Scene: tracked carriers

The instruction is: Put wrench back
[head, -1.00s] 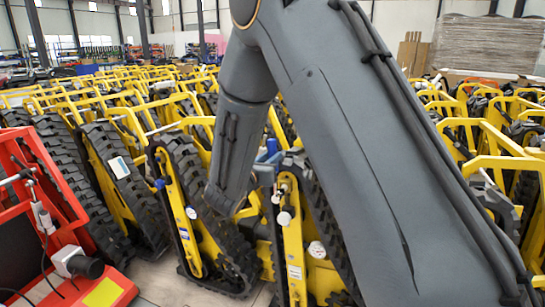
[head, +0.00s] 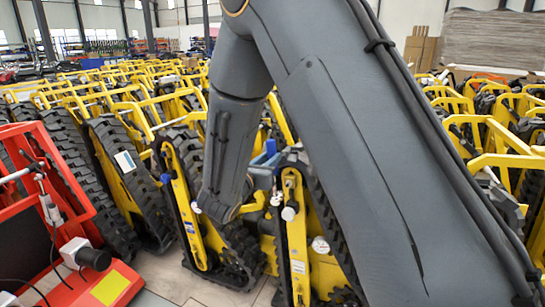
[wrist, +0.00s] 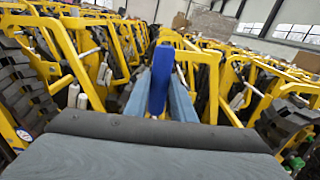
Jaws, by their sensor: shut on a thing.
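In the wrist view, my gripper (wrist: 160,88) has two light blue fingers. Between them stands a bright blue, upright piece, which I take to be the wrench (wrist: 159,72). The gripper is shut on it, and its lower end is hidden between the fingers. In the head view, a small blue part of the wrench (head: 271,147) shows just right of my forearm, in front of the yellow carriers. My arm hides most of the gripper there.
Rows of yellow tracked carriers (head: 185,205) with black tracks stand close together ahead and on both sides. A red machine (head: 75,265) with a camera-like unit is at the lower left. A strip of bare floor (head: 165,280) shows in front.

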